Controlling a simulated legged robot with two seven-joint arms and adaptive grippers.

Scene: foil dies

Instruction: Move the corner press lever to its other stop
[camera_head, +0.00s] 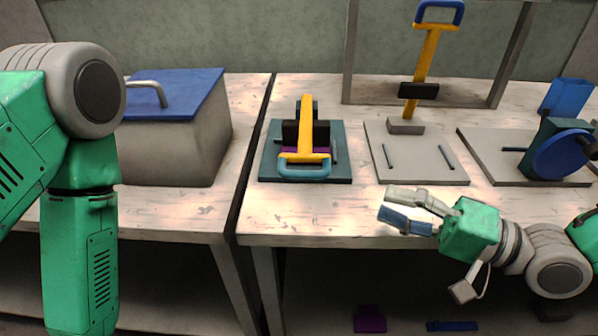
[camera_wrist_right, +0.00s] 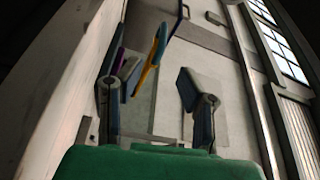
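Two yellow levers stand on the bench, and I cannot tell by name which is the corner press. One lever (camera_head: 307,125) with a teal loop handle (camera_head: 304,170) lies lowered towards me over a dark teal base plate (camera_head: 270,150) with a purple part under it. The other lever (camera_head: 425,60) with a blue loop handle (camera_head: 458,12) stands nearly upright on a grey plate (camera_head: 420,165). My right gripper (camera_head: 386,203) is open and empty at the bench's front edge, right of the lowered lever. In the wrist view its fingers (camera_wrist_right: 155,88) are apart. My left gripper is out of view.
A grey box (camera_head: 175,150) with a blue lid stands on the left bench. A device with a blue wheel (camera_head: 562,155) stands at the right. A frame post (camera_head: 350,50) rises behind the levers. Purple (camera_head: 370,318) and blue (camera_head: 452,326) pieces lie below the bench.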

